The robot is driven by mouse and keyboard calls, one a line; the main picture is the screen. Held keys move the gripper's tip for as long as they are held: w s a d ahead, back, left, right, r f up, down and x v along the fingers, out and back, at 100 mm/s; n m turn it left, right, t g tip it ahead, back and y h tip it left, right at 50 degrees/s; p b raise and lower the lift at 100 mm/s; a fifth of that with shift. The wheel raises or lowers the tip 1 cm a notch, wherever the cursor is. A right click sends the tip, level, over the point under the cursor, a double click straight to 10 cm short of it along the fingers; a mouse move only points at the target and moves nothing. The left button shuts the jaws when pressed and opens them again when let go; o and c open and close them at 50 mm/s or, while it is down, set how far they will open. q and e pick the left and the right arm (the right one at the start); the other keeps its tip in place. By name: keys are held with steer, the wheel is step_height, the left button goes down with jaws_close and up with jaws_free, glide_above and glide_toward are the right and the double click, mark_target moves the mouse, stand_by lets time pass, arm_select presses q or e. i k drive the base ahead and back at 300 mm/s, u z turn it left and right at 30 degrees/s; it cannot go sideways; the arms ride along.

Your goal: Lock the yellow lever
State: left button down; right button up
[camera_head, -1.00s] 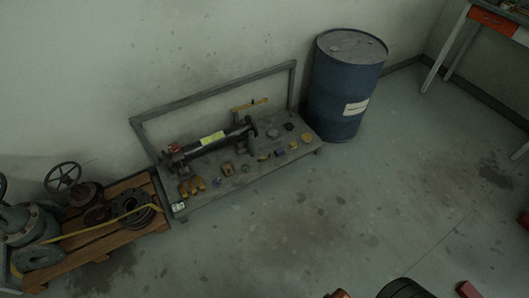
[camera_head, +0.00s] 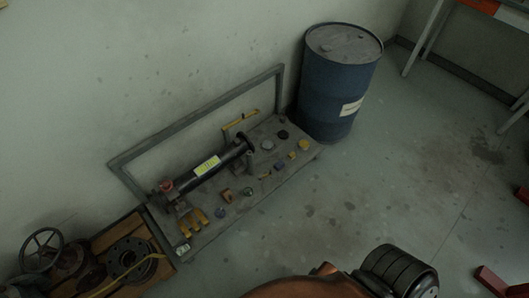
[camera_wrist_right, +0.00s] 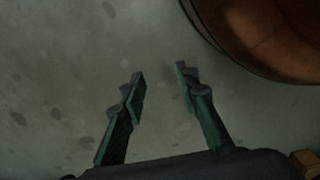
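The yellow lever (camera_head: 240,120) stands behind the far end of a dark pipe (camera_head: 205,172) with a yellow-green label. The pipe lies on a low grey bench (camera_head: 224,228) by the wall. My right gripper (camera_wrist_right: 160,82) is open and empty over the grey floor in the right wrist view, with two green-black fingers apart. It is far from the lever, which does not show in that view. My left gripper is in neither current view.
Several small items, including a yellow forked piece (camera_head: 192,219) and a yellow round piece (camera_head: 304,144), lie on the bench. A blue drum (camera_head: 338,85) stands at its right end. A pallet (camera_head: 130,225) with valve parts is at left. The floor in front is mostly clear.

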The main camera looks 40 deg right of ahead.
mark_target(260, 176)
steer(key=z, duration=0.45)
steer(key=i, duration=1.05)
steer(key=z, duration=1.45)
steer(key=i, duration=0.55)
steer(key=z, duration=0.5)
